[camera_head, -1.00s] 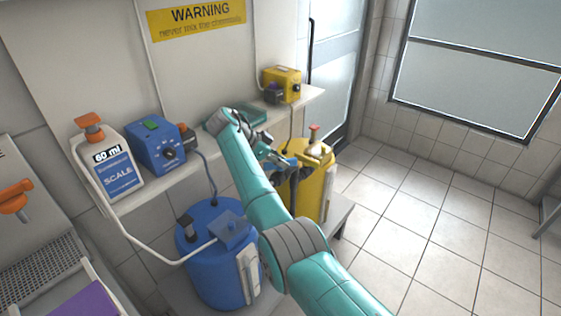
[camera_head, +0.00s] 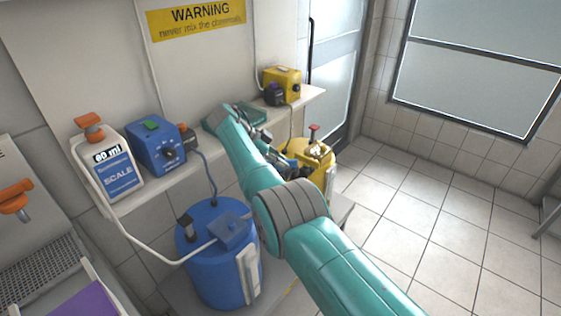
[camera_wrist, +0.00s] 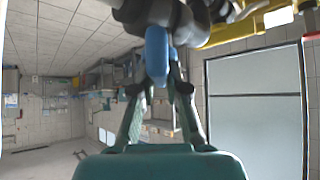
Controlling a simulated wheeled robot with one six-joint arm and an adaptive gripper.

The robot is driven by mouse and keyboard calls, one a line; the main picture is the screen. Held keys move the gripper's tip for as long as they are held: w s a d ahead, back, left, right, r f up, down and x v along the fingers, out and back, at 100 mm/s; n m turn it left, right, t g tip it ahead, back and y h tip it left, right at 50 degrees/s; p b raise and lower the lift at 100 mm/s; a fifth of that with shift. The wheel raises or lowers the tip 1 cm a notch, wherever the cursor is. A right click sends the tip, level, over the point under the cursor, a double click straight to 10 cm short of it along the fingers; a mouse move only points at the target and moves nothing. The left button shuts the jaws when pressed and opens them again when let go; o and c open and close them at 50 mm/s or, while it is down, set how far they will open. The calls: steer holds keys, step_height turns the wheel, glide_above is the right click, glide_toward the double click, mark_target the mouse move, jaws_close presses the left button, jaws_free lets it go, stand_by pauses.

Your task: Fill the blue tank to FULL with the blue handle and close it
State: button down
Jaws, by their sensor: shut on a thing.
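The blue tank (camera_head: 212,285) stands low at the centre-left, with a dark cap, a blue box on its lid and a white level strip (camera_head: 247,272) on its front. I cannot read its level. My gripper is mostly hidden behind my arm in the head view, near the yellow tank (camera_head: 318,160). In the wrist view my gripper (camera_wrist: 158,68) is shut on a blue handle (camera_wrist: 156,48). Dark rounded parts lie just beyond the handle, and I cannot tell whether they belong to it. The gripper is apart from the blue tank.
A blue control box (camera_head: 156,145) with a knob and a scale container (camera_head: 110,165) reading 60 ml stand on the shelf. A white pipe runs down to the blue tank. A yellow control box (camera_head: 283,85) stands farther right. The tiled floor (camera_head: 420,210) at right is clear.

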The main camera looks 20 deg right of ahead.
steer(key=c, duration=1.2)
jaws_free()
steer(key=shift+r, duration=0.1)
step_height(320, 180, up, 10)
steer(key=shift+f, duration=0.1)
